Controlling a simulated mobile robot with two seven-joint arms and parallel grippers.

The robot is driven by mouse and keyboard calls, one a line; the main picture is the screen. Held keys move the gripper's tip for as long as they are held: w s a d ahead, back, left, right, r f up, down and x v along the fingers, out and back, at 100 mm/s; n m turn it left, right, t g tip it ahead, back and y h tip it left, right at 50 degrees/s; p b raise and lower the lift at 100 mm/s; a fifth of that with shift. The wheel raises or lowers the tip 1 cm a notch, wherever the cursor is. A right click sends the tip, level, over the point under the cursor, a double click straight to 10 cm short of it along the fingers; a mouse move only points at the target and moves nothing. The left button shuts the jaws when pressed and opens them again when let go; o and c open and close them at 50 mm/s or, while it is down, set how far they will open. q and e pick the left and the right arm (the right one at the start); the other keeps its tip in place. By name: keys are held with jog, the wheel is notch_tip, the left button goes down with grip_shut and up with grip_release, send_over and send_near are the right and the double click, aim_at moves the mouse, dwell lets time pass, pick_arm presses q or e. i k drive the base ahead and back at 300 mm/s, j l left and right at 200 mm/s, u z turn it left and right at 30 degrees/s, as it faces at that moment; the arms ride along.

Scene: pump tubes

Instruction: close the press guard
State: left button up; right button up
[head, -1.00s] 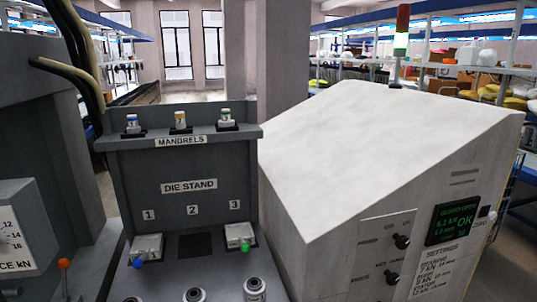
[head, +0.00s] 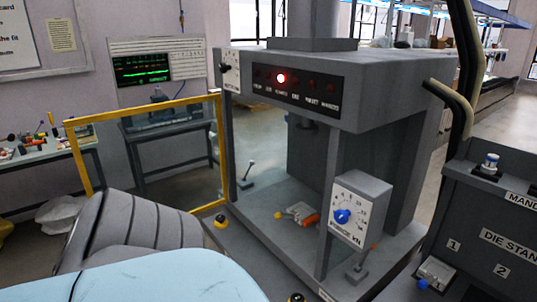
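The press guard (head: 218,140) is a clear panel in a yellow frame at the left of the grey press (head: 395,85). It stands swung out to the left, away from the press front, so the press opening is uncovered. Its lower left part is hidden behind grey ribbed and pale blue shapes in the foreground. On the press bed lies a small metal part with an orange end (head: 309,220). A red lamp (head: 281,78) is lit on the press panel. Neither of my grippers is in view.
A dial box with a blue knob (head: 342,216) stands at the press's front right. A yellow-ringed button (head: 221,221) sits at the bed's left corner. The die stand (head: 500,240) is at the right. A bench with tools (head: 40,150) is at the far left.

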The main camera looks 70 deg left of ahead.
aim_at(69, 125)
jog(key=k+j, duration=0.75)
jog(key=j, duration=0.2)
jog(key=k+j, duration=0.2)
jog(key=j, duration=0.2)
jog(key=k+j, duration=0.2)
jog(key=j, duration=0.2)
jog(key=k+j, duration=0.2)
jog(key=j, duration=0.2)
jog(key=k+j, duration=0.35)
jog(key=j, duration=0.3)
jog(key=k+j, duration=0.1)
jog(key=j, duration=0.25)
jog(key=k+j, duration=0.1)
jog(key=j, duration=0.8)
jog(key=i+j, duration=0.15)
jog(key=j, duration=0.4)
jog(key=i+j, duration=0.35)
jog(key=j, duration=0.3)
jog(key=k, duration=0.5)
jog(key=k+z, duration=0.35)
jog(key=k+l+z, duration=0.3)
jog(key=k+j, duration=0.1)
